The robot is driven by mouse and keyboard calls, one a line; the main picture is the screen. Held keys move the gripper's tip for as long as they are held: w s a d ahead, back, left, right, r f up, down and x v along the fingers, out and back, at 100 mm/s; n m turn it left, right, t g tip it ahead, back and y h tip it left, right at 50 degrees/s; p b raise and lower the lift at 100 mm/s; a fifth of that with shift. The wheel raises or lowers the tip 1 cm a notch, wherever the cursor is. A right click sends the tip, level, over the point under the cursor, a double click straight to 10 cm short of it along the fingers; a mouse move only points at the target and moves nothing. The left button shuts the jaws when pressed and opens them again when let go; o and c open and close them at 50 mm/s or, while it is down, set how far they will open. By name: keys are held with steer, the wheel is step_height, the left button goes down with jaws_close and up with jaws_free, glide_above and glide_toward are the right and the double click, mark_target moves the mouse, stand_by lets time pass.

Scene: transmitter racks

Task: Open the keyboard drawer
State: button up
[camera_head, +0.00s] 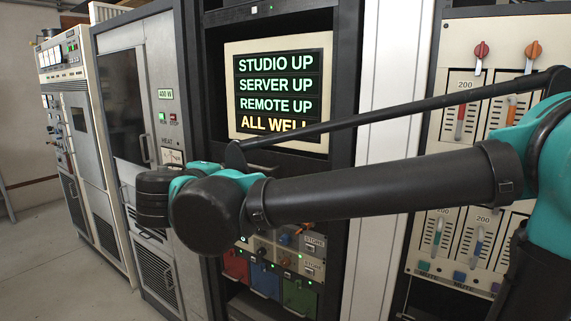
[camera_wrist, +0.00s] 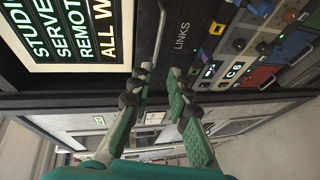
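The keyboard drawer (camera_wrist: 174,24) shows in the wrist view as a dark front between the screen (camera_wrist: 76,28) and the strip marked LINKS. A thin pale bar handle (camera_wrist: 161,30) runs along it; this view is turned on its side. My gripper (camera_wrist: 160,73) is open, with one green-padded finger on each side of the handle's lower end in the picture. I cannot tell whether the fingers reach around the bar or touch it. No gap shows at the drawer front. In the head view my arm hides the fingers and most of the drawer below the screen (camera_head: 279,92).
Below the drawer are modules with knobs and red (camera_head: 236,265), blue (camera_head: 264,279) and green (camera_head: 299,297) fronts. A grey cabinet (camera_head: 125,95) stands left of the rack, and a slider panel (camera_head: 468,230) stands right. Open floor (camera_head: 55,265) lies at lower left.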

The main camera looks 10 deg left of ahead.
steer(key=x, duration=1.7)
steer(key=shift+w+d+r, duration=0.1)
steer(key=shift+w+r, duration=0.05)
steer(key=shift+r, duration=0.1)
jaws_close()
